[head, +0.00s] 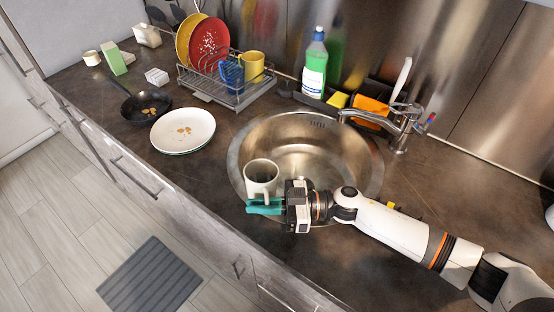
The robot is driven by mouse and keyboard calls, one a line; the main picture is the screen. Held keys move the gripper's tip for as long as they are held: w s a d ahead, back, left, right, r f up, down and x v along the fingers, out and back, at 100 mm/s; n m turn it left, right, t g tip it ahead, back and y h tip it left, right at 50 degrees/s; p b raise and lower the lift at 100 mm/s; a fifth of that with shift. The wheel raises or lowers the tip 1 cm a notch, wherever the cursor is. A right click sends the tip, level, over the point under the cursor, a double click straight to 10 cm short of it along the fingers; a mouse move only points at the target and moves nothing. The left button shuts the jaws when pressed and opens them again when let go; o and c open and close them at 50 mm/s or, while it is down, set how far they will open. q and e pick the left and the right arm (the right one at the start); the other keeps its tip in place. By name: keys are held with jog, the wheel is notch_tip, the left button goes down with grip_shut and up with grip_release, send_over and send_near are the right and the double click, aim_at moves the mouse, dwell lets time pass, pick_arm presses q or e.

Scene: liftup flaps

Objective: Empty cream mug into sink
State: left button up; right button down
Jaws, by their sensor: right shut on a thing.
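The cream mug (261,184) is at the left front part of the round metal sink (310,150), near its rim. It looks roughly upright with its opening facing up. My right gripper (266,206) has teal fingers and is shut on the mug from the right. The fingers show at the mug's lower part. Whether the mug touches the sink rim and what is inside it cannot be told. My left gripper is not in view.
A tap (402,124) stands behind the sink on the right. A green soap bottle (315,66), a yellow sponge (338,100) and an orange cloth (370,108) are behind it. A white plate (183,131), a black pan (146,106) and a dish rack (226,84) stand left.

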aim_at(271, 165)
jog(key=shift+w+d+r+m, duration=0.1)
jog(key=shift+w+r+m, duration=0.25)
jog(key=shift+r+m, duration=0.2)
jog(key=shift+w+d+r+m+y, duration=0.2)
jog(key=shift+w+r+m+y, duration=0.2)
jog(key=shift+w+r+m, duration=0.45)
jog(key=shift+w+d+f+m+b, duration=0.15)
jog(key=shift+m+b, duration=0.25)
jog(key=shift+b, duration=0.25)
jog(key=shift+w+d+m+t+y+b, duration=0.1)
jog(key=shift+w+m+t+y+b, duration=0.3)
jog(key=shift+m, duration=0.3)
jog(key=shift+w+d+m+b, duration=0.2)
jog(key=shift+w+m+b, duration=0.35)
jog(key=shift+w+m, duration=0.2)
jog(key=shift+w+d+r+m+t+y+b, duration=0.15)
jog(key=shift+w+m+t+b, duration=0.1)
jog(key=shift+m, duration=0.3)
jog(key=shift+w+r+m+t+y+b, duration=0.15)
jog(key=shift+w+m+t, duration=0.1)
jog(key=shift+m, duration=0.25)
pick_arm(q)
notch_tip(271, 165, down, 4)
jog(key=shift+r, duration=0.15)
pick_arm(e)
jog(key=shift+w+r+m, duration=0.15)
jog(key=shift+r+m, duration=0.15)
jog(key=shift+m, duration=0.1)
